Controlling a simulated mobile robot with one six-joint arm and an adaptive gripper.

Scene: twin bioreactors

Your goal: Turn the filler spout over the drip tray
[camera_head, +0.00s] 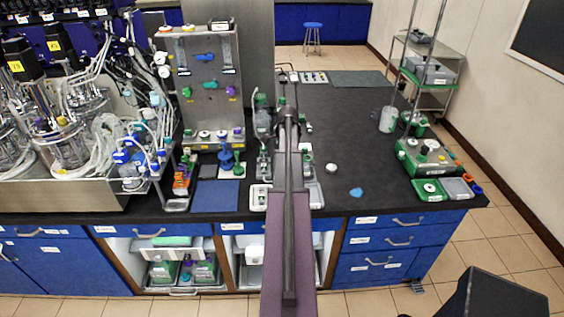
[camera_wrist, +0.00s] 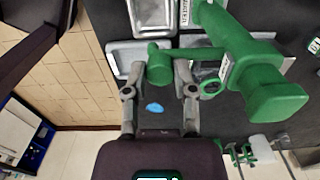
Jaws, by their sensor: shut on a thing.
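In the wrist view a large green filler body (camera_wrist: 250,65) stands at the upper right. A thin green spout arm (camera_wrist: 200,54) runs left from it to a rounded green end (camera_wrist: 159,66). My gripper (camera_wrist: 159,72) is shut on this end, one finger on each side. Shallow metal trays (camera_wrist: 112,58) lie beside and beyond the spout; I cannot tell which is the drip tray or whether the spout end is over one. In the head view pale trays (camera_head: 258,197) sit at the bench's front edge, and my arm hides the gripper and most of the filler.
A blue blob (camera_head: 356,192) and a white cap (camera_head: 331,168) lie on the dark bench (camera_head: 350,130). A green device (camera_head: 428,158) stands at the right. The bioreactors (camera_head: 55,130) and a metal panel (camera_head: 208,85) stand at the left. The right middle bench is mostly clear.

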